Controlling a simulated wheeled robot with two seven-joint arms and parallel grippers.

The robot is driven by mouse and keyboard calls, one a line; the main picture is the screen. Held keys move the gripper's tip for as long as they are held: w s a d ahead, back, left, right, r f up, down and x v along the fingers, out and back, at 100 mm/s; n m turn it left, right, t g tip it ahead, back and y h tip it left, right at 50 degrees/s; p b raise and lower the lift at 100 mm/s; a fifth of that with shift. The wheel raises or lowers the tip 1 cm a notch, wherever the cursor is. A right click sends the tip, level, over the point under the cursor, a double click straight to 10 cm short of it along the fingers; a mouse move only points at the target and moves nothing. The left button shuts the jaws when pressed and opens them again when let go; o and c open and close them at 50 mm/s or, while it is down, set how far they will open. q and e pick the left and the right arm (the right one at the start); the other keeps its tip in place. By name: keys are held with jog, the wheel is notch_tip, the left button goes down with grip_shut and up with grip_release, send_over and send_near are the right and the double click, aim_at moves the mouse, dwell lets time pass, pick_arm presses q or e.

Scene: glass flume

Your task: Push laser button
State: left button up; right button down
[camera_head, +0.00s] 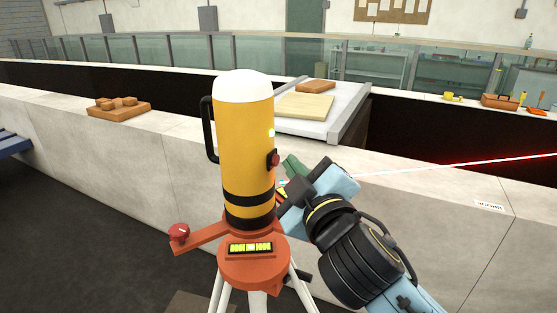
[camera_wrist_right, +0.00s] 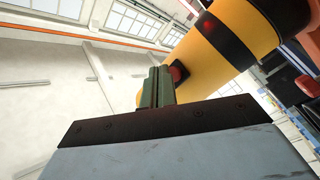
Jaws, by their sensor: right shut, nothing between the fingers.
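The laser is a yellow cylinder (camera_head: 246,140) with a white dome top and black bands, upright on an orange tripod head (camera_head: 254,262). A red button (camera_head: 273,159) sits on its right side, with a small lit green lamp above it. The button also shows in the right wrist view (camera_wrist_right: 179,73). My right gripper (camera_head: 292,166) is shut and empty, its green fingertips just right of the button. In the right wrist view the fingertips (camera_wrist_right: 158,75) are close beside the button; I cannot tell whether they touch it. My left gripper is not in view.
A red beam (camera_head: 480,162) runs rightward over the pale flume wall (camera_head: 430,205). A red knob (camera_head: 179,232) sticks out at the tripod's left.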

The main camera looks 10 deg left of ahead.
jog(key=shift+w+a, duration=0.1)
jog(key=shift+a, duration=0.3)
dwell(0.3)
jog(key=shift+d+p, duration=0.4)
jog(key=shift+d, duration=0.05)
jog(key=s+d+p, duration=0.1)
jog(key=s+d, duration=0.1)
jog(key=d, duration=0.3)
jog(key=shift+d, duration=0.4)
